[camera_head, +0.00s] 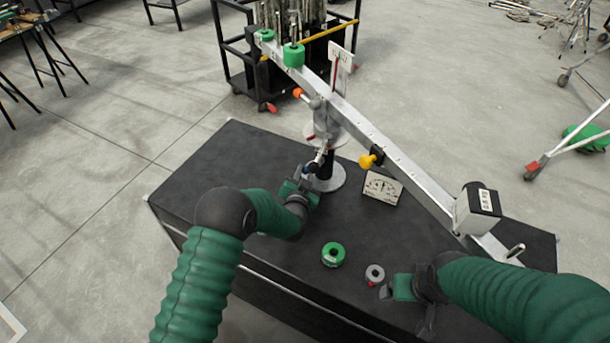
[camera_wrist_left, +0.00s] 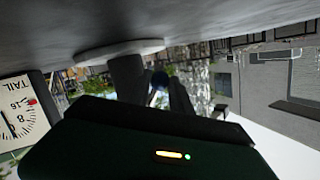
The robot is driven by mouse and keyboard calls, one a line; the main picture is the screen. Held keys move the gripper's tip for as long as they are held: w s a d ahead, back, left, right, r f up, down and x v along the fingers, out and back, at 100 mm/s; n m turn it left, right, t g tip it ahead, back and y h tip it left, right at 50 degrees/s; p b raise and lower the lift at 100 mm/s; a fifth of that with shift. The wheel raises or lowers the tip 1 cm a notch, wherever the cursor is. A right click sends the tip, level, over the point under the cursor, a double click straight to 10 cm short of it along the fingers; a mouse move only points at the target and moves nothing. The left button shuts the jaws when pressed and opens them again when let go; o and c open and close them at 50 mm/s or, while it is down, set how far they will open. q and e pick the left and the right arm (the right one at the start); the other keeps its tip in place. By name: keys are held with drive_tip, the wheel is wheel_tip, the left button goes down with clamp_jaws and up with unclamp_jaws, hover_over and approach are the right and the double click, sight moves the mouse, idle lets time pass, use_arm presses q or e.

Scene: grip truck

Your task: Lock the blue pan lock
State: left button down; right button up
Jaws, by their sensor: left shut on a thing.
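The blue pan lock (camera_head: 311,168) is a small blue knob low on the crane's upright post (camera_head: 326,166), just above the round base flange. My left gripper (camera_head: 308,182) is at the knob from the left and is shut on it. In the left wrist view, the picture is upside down and the blue knob (camera_wrist_left: 160,79) shows small beside the dark finger (camera_wrist_left: 181,101). The gripper body hides much of the contact. My right gripper (camera_head: 386,291) is low over the table beside a grey ring weight; its jaw gap is not clear.
The long silver crane beam (camera_head: 390,150) slopes over the black table (camera_head: 215,180). A yellow knob (camera_head: 367,161) and a white dial gauge (camera_head: 382,188) are right of the post. A green ring weight (camera_head: 333,254) and the grey ring weight (camera_head: 375,273) lie in front.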

use_arm(q)
drive_tip(key=shift+w+d+r, duration=0.1)
drive_tip(key=shift+d+r, duration=0.1)
drive_tip(key=shift+r, duration=0.05)
drive_tip(key=c, duration=1.5)
unclamp_jaws()
drive_tip(key=o, duration=0.3)
drive_tip(key=shift+f, duration=0.2)
drive_tip(key=p+v, duration=0.2)
drive_tip(key=v, duration=1.5)
drive_tip(key=shift+f, duration=0.1)
